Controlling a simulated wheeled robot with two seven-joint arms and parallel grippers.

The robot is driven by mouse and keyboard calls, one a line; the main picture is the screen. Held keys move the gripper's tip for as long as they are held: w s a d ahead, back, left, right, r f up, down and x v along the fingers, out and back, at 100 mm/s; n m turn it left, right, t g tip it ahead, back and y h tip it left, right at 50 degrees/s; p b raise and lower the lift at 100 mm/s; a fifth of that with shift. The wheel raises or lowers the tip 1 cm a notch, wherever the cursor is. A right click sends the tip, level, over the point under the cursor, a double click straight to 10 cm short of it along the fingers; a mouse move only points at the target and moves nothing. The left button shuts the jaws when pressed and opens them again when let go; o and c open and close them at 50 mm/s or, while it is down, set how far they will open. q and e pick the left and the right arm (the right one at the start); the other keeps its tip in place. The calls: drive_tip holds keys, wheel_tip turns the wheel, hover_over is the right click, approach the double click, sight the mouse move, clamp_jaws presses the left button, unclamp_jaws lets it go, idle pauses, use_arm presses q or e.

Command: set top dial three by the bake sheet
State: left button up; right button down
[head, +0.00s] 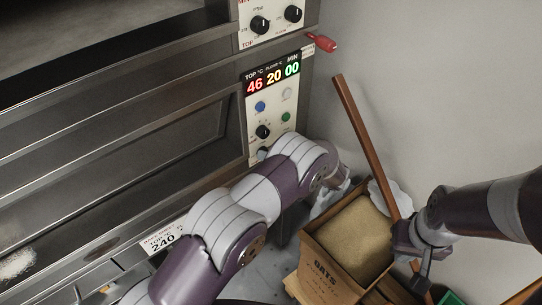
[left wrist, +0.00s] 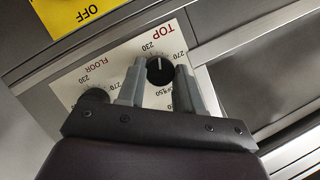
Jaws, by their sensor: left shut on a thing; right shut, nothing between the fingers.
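In the left wrist view a black dial (left wrist: 160,72) sits under the red word TOP. Its white line points up in the picture, between the printed 230 and 270; the exact value is hard to read. My left gripper (left wrist: 160,78) has one finger on each side of this dial and is shut on it. In the head view my left arm hides that gripper and dial. The bake sheet (head: 164,238) is a white card on the oven's lower front and shows 240; its smaller print is unclear. My right gripper (head: 414,262) is shut and empty beside the oats box.
A FLOOR dial (left wrist: 95,96) is close to the left finger. Higher oven panels carry more knobs and a lit display (head: 272,77) reading 46 20 00. A red handle (head: 322,43) sticks out above. An oats box (head: 332,268) and a leaning wooden pole (head: 362,135) stand at right.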

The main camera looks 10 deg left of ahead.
use_arm(q)
drive_tip(key=o, duration=1)
drive_tip(key=shift+o, duration=0.2)
drive_tip(key=b+v, duration=0.2)
drive_tip(key=v, duration=1)
drive_tip(key=shift+d+b, duration=0.35)
drive_tip(key=shift+b, duration=0.05)
drive_tip(key=shift+r, duration=0.15)
